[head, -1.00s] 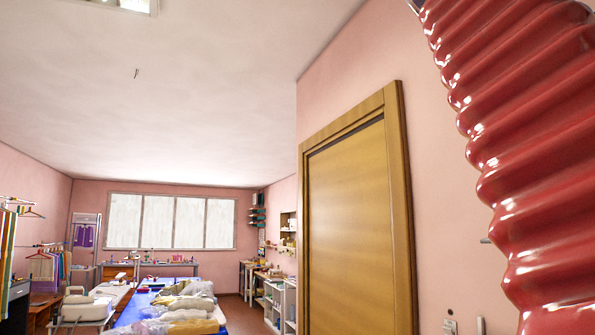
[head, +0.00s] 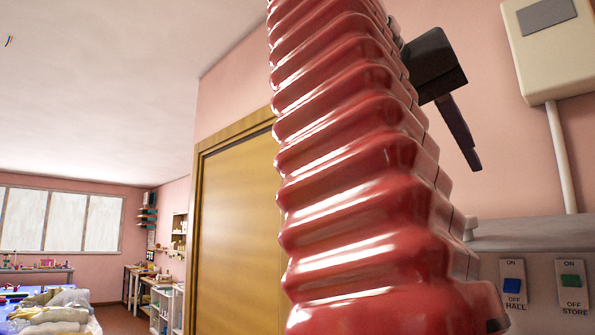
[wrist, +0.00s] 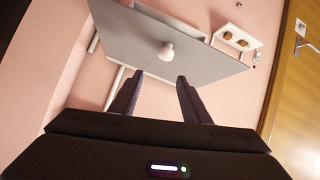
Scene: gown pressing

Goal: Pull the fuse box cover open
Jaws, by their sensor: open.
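A flat grey panel with a round white knob (wrist: 167,51), seemingly the fuse box cover (wrist: 125,40), fills the upper middle of the wrist view. My gripper (wrist: 158,86) is open and empty, its two dark fingers apart and pointing toward the panel. The knob shows just beyond the fingertips, roughly between them in the picture; no contact shows. In the head view my gripper (head: 473,160) shows partly as a dark block and finger behind my red arm. A grey box top (head: 545,232) stands below it; I cannot tell if it is the same box.
A cream box (head: 548,50) with a pipe hangs on the pink wall. HALL (head: 513,284) and STORE (head: 572,283) switches are at lower right. The wrist view shows a white plate with two orange-brown parts (wrist: 236,40). A wooden door (head: 238,220) stands left of my arm.

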